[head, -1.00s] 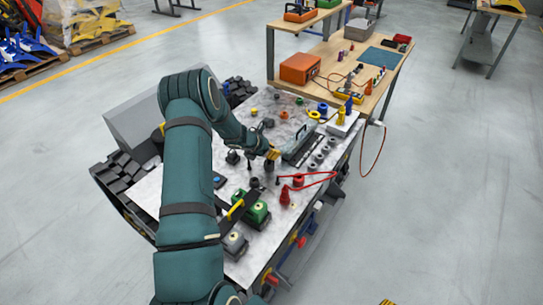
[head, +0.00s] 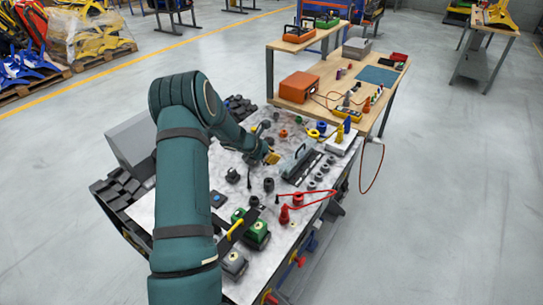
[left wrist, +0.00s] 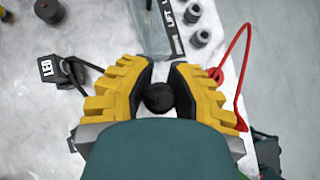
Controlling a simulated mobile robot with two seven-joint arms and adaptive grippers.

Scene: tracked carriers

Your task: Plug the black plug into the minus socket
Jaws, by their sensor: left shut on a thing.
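My left gripper (head: 270,157) is above the tracked carrier's grey top (head: 183,211), left of the long handled unit (head: 300,162). In the left wrist view its yellow fingers with black pads (left wrist: 162,78) are shut on a round black thing, which looks like the black plug (left wrist: 158,97). A black cable (left wrist: 90,67) runs from a small dark box (left wrist: 55,69) to the left finger. A red plug (head: 284,214) on a red cable stands on the carrier. I cannot tell which socket is the minus one. My right gripper is not in view.
Several grey round fittings (head: 312,186) line the carrier's right side. Green-topped blocks (head: 257,235) and small dark knobs (head: 268,184) stand nearer. A wooden workbench (head: 337,91) with an orange box (head: 299,87) is behind.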

